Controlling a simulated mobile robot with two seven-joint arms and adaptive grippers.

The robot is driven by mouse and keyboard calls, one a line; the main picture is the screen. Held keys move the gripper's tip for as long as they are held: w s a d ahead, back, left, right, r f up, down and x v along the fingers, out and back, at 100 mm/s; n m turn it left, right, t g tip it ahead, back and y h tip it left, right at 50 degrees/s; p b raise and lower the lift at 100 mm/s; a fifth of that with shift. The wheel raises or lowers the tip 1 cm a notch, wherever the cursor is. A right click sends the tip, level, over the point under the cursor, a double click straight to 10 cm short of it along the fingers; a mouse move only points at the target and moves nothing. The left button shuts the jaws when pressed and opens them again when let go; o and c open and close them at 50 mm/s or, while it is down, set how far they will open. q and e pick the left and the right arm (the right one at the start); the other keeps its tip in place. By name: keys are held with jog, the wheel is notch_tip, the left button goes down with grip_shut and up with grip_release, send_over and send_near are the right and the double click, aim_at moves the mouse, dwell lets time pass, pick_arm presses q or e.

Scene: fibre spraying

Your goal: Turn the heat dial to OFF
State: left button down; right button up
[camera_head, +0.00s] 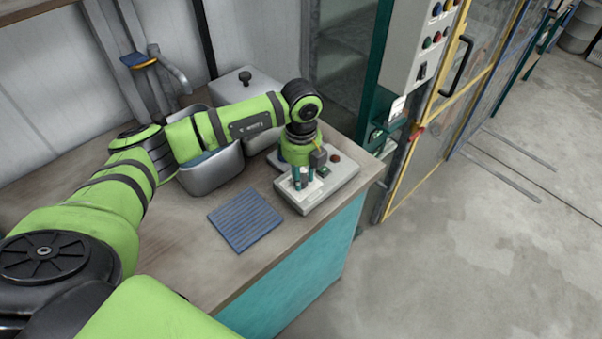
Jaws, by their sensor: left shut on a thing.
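A light grey control box (330,190) sits on the wooden worktop near its right end. A dark red round knob or lamp (335,157) and a small dark green part (324,171) show on its top. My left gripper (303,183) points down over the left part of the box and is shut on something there. The fingers hide most of what they hold, so I cannot read the heat dial or its marks. My right gripper is not in view.
A ribbed blue mat (245,220) lies on the worktop (190,250) left of the box. Grey metal bins (213,175) stand behind my left arm. A grey panel with coloured buttons (424,50) and a yellow-framed door (408,172) stand to the right. The floor (460,260) is clear.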

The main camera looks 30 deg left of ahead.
pick_arm(q)
jog(key=c, duration=0.9)
grip_release()
jog(key=shift+s+d+f, duration=0.1)
jog(key=shift+s+f, duration=0.1)
jog(key=shift+r, duration=0.1)
jog(key=shift+w+r, duration=0.15)
jog(key=shift+r, duration=0.1)
notch_tip(320, 180, up, 12)
jog(key=shift+f, duration=0.2)
jog(key=shift+f, duration=0.1)
